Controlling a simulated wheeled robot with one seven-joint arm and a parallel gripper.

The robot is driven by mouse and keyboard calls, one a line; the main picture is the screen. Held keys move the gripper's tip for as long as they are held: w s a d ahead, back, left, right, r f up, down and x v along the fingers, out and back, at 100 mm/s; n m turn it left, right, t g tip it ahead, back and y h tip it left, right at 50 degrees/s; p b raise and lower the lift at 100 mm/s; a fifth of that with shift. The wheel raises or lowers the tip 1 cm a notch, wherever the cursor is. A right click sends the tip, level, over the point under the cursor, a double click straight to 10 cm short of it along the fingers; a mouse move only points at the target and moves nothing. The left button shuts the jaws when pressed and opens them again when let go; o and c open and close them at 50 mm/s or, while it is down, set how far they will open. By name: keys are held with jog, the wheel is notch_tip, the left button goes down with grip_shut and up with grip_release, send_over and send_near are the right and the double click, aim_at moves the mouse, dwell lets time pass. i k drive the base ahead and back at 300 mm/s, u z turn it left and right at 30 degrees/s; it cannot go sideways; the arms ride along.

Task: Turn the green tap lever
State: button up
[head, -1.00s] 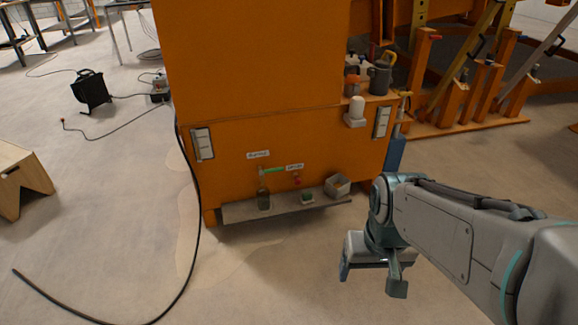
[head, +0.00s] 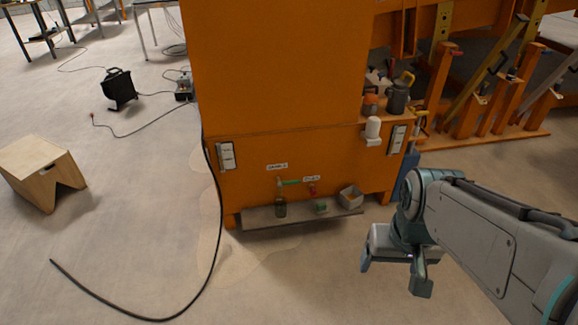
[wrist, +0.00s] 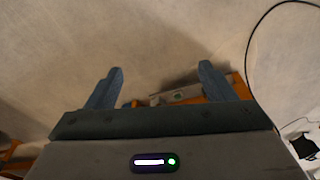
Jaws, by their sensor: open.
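The green tap lever (head: 290,182) sticks out sideways from a small tap on the lower front of the orange cabinet (head: 290,110). A bottle (head: 280,207) stands below it on a narrow grey shelf (head: 255,217). A red tap (head: 312,189) sits to its right, and a white label is above each tap. My gripper (head: 392,275) is open and empty, in front and to the right of the taps, apart from the cabinet. In the wrist view its two fingers (wrist: 160,85) are spread wide over the floor; the lever cannot be made out there.
A small green block (head: 320,208) and a pale open box (head: 351,196) share the shelf. A black cable (head: 213,240) runs down the cabinet's left side and across the floor. A wooden stool (head: 42,172) stands at left. Floor before the cabinet is mostly clear.

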aim_at(295, 182)
jog(key=k, duration=0.55)
jog(key=u, duration=0.6)
jog(key=i, duration=0.55)
jog(key=u, duration=0.5)
jog(key=i, duration=1.05)
jog(key=z, duration=0.9)
jog(key=i, duration=0.7)
jog(key=z, duration=0.8)
